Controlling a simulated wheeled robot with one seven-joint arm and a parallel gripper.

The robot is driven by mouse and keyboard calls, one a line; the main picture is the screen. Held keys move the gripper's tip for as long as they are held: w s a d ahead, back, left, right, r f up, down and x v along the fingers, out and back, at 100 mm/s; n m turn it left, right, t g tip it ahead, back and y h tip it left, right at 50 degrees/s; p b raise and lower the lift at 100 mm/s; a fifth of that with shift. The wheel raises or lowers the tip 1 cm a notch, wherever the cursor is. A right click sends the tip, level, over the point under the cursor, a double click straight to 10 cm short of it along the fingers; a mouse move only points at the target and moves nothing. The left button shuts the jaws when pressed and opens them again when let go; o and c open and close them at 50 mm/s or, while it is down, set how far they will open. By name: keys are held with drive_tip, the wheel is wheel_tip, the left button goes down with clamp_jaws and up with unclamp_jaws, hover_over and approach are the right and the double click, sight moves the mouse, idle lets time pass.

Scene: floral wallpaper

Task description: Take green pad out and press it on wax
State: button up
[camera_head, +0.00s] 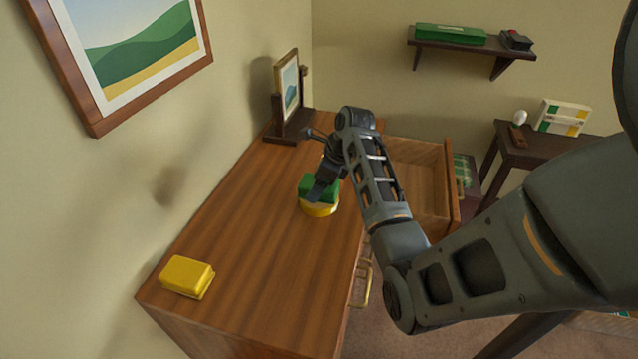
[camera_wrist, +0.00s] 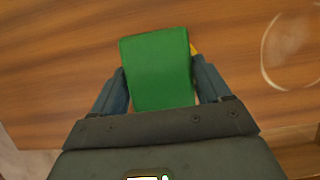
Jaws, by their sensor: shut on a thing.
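My gripper (camera_wrist: 158,78) is shut on a green pad (camera_wrist: 157,62), with one finger along each side of it. In the head view the green pad (camera_head: 311,184) is over a round yellow wax tin (camera_head: 321,211) on the wooden cabinet top. I cannot tell whether the pad touches the wax. The pad hides most of the tin's top. In the wrist view only a small yellow sliver of the tin (camera_wrist: 195,48) shows beside the pad.
A drawer (camera_head: 422,183) stands open at the cabinet's right side. A yellow block (camera_head: 187,276) lies at the near left corner of the top (camera_head: 262,240). A small framed picture (camera_head: 288,88) stands at the back. A pale ring mark (camera_wrist: 293,48) shows on the wood.

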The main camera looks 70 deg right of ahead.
sight(310, 180)
drive_tip(key=shift+f, duration=0.55)
idle(1.3)
drive_tip(key=shift+r, duration=3.6)
